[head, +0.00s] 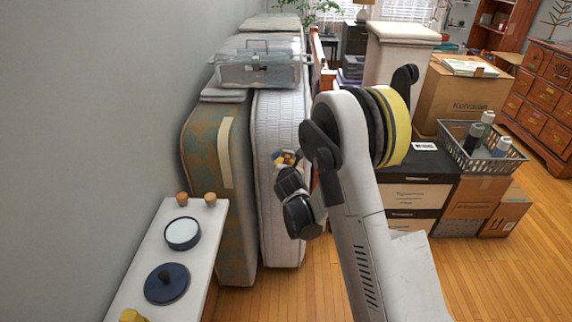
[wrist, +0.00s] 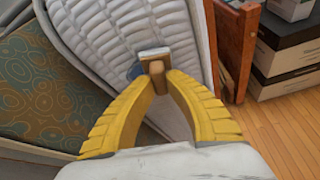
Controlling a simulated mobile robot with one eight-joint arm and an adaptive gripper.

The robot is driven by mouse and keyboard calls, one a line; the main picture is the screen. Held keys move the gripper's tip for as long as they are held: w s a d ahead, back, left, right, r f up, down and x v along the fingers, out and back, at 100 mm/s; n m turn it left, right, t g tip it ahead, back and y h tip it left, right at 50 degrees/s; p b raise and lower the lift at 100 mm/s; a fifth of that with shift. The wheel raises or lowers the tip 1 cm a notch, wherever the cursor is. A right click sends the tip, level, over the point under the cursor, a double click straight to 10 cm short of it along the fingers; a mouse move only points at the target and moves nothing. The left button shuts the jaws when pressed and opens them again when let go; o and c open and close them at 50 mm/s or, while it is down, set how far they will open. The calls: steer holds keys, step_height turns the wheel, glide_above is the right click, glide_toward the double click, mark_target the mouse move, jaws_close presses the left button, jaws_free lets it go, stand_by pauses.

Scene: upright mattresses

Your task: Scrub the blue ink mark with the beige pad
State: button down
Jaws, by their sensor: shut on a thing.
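My gripper (wrist: 156,80) has yellow fingers that are shut on the beige pad (wrist: 153,53) by its brown knob. The pad is at the quilted side of the white upright mattress (wrist: 100,35); I cannot tell whether it touches. The blue ink mark (wrist: 135,71) shows on that mattress just left of the pad and knob, and the pad or fingers may hide part of it. In the head view my gripper (head: 286,158) is at the near end of the white mattress (head: 278,118), and its wrist hides most of the pad.
A teal and tan patterned mattress (head: 205,150) stands left of the white one. A clear bin (head: 258,70) lies on top. A white shelf (head: 150,255) with a round tin (head: 182,233) and a dark blue lid (head: 166,284) is at lower left. Boxes (head: 416,190) stand at right.

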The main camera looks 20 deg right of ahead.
steer(key=shift+w+a, duration=0.2)
steer(key=shift+a, duration=0.45)
steer(key=shift+w+a, duration=0.25)
steer(key=shift+a, duration=0.45)
steer(key=shift+w+a, duration=0.2)
steer(key=shift+a, duration=0.45)
steer(key=shift+s+d, duration=0.2)
steer(key=shift+d, duration=0.5)
steer(key=shift+s+d, duration=0.25)
steer(key=shift+d, duration=0.4)
steer(key=shift+s+d, duration=0.2)
steer(key=shift+d, duration=0.5)
steer(key=shift+a, duration=0.1)
steer(key=shift+w+a, duration=0.2)
steer(key=shift+a, duration=0.45)
steer(key=shift+w+a, duration=0.25)
steer(key=shift+a, duration=0.4)
steer(key=shift+w+a, duration=0.2)
steer(key=shift+a, duration=0.45)
steer(key=shift+s+d, duration=0.2)
steer(key=shift+d, duration=0.5)
steer(key=shift+s+d, duration=0.25)
steer(key=shift+d, duration=0.4)
steer(key=shift+s+d, duration=0.2)
steer(key=shift+d, duration=0.5)
steer(key=shift+a, duration=0.1)
